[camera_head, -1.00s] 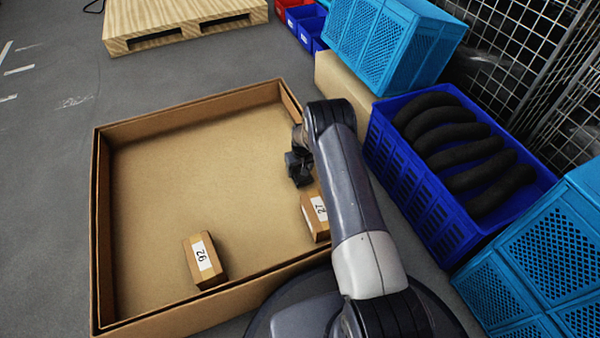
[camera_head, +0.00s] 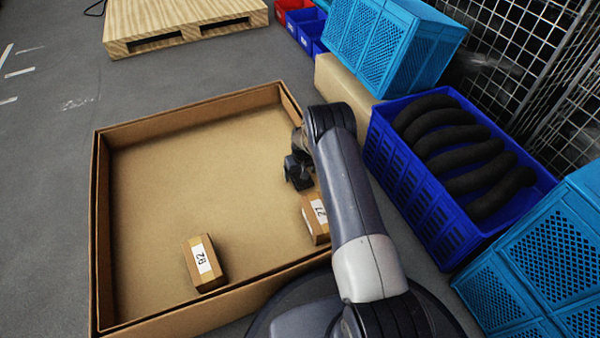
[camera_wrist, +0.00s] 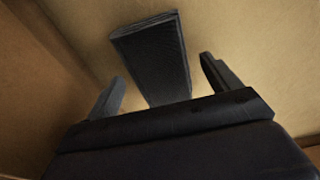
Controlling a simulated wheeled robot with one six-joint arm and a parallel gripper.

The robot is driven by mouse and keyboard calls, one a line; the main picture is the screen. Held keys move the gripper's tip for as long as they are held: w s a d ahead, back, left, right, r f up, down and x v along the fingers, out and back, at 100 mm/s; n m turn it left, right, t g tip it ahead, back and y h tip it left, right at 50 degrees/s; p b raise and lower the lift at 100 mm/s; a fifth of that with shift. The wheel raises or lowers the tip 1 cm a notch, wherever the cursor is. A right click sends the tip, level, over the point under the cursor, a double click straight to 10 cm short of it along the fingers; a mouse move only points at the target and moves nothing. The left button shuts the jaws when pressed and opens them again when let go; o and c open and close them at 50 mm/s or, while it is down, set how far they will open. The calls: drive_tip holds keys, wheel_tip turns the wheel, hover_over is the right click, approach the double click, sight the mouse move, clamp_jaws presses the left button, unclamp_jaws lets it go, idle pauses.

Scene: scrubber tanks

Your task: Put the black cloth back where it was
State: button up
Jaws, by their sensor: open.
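The black cloth (camera_wrist: 155,58) shows in the wrist view as a dark, folded block with a ribbed surface. It lies on the tan floor of the cardboard box (camera_head: 180,120), close to a box wall. My gripper (camera_wrist: 165,85) is open, with one finger on each side of the cloth's near end and visible gaps to both. In the head view my gripper (camera_head: 297,172) is low inside the box near its right wall. The cloth cannot be told apart from the dark gripper there.
Two small labelled cartons, one near the front (camera_head: 204,263) and one by the right wall (camera_head: 316,217), sit in the box. A blue crate (camera_head: 410,195) of black curved tubes stands to the right. The box's middle and left are clear.

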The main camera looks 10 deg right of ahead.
sight(299, 173)
wheel_tip(299, 173, up, 12)
drive_tip(key=s+p, duration=0.1)
drive_tip(key=p, duration=0.3)
drive_tip(key=shift+s+d, duration=0.2)
drive_tip(key=shift+s, duration=0.15)
drive_tip(key=shift+f, duration=0.1)
drive_tip(key=f+b, duration=0.1)
drive_tip(key=f, duration=0.3)
drive_tip(key=w+f+b, duration=0.1)
drive_tip(key=f+b, duration=0.1)
drive_tip(key=f, duration=0.2)
drive_tip(key=f+b, duration=0.1)
drive_tip(key=f, duration=0.3)
drive_tip(key=shift+w+a+f+b, duration=0.2)
drive_tip(key=shift+w+f+b, duration=0.1)
drive_tip(key=shift+w+b, duration=0.1)
wheel_tip(299, 173, up, 3)
drive_tip(key=shift+r+p, duration=0.15)
drive_tip(key=shift+p, duration=0.75)
drive_tip(key=shift+r, duration=0.6)
